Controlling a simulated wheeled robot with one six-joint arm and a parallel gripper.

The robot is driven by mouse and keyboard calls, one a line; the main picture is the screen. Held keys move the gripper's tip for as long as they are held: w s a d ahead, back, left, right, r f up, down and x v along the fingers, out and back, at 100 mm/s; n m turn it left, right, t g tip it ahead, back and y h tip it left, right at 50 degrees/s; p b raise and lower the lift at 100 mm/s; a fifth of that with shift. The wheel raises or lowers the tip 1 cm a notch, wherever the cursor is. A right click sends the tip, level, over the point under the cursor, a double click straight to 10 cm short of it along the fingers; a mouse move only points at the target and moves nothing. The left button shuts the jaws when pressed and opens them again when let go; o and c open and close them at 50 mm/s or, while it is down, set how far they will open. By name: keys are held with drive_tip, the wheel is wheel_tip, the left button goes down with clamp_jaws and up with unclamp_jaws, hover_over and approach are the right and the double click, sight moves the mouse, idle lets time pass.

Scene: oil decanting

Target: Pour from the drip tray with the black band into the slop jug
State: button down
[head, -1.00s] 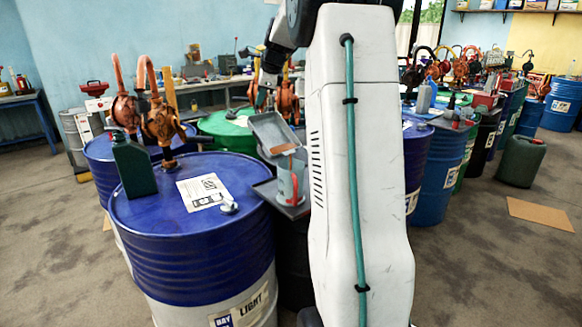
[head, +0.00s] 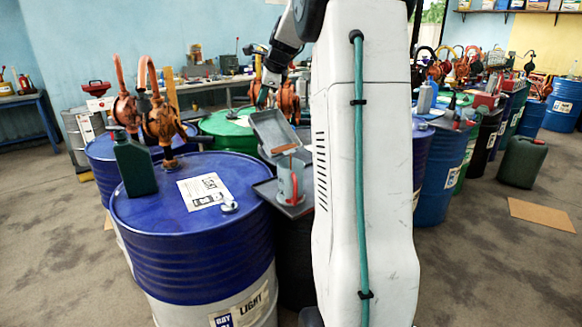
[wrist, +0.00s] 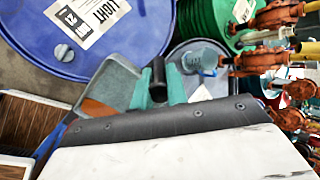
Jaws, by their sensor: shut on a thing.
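A grey drip tray (head: 274,133) is tilted steeply, its lower edge over the slop jug (head: 284,182). Brown-orange oil (head: 285,150) lies at that lower edge. The jug is a grey, upright vessel. My gripper (head: 264,94) is above and behind the tray. In the wrist view, my gripper (wrist: 158,88) has its teal fingers shut on the tray's black handle (wrist: 158,70). The tray (wrist: 112,82) with brown oil (wrist: 95,108) is beside them. No black band is clearly visible.
A dark green bottle (head: 134,165) and orange pumps (head: 160,120) are on or near that drum. A green drum (head: 228,128) is behind.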

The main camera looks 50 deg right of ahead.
drive_tip(key=shift+s+r, duration=0.1)
drive_tip(key=shift+s+a+r+t, duration=0.1)
drive_tip(key=shift+s+r+t, duration=0.1)
drive_tip(key=shift+s+t, duration=0.1)
drive_tip(key=shift+s+a+r+t, duration=0.2)
drive_tip(key=shift+s+r+t, duration=0.4)
drive_tip(key=shift+s, duration=0.25)
drive_tip(key=shift+s+r+h, duration=0.15)
drive_tip(key=shift+s+h, duration=0.1)
drive_tip(key=shift+h, duration=0.05)
drive_tip(key=shift+s+a+r+t, duration=0.1)
drive_tip(key=shift+s+t, duration=0.2)
drive_tip(key=shift+s+a+r, duration=0.1)
drive_tip(key=shift+s+r, duration=0.05)
drive_tip(key=shift+s, duration=0.1)
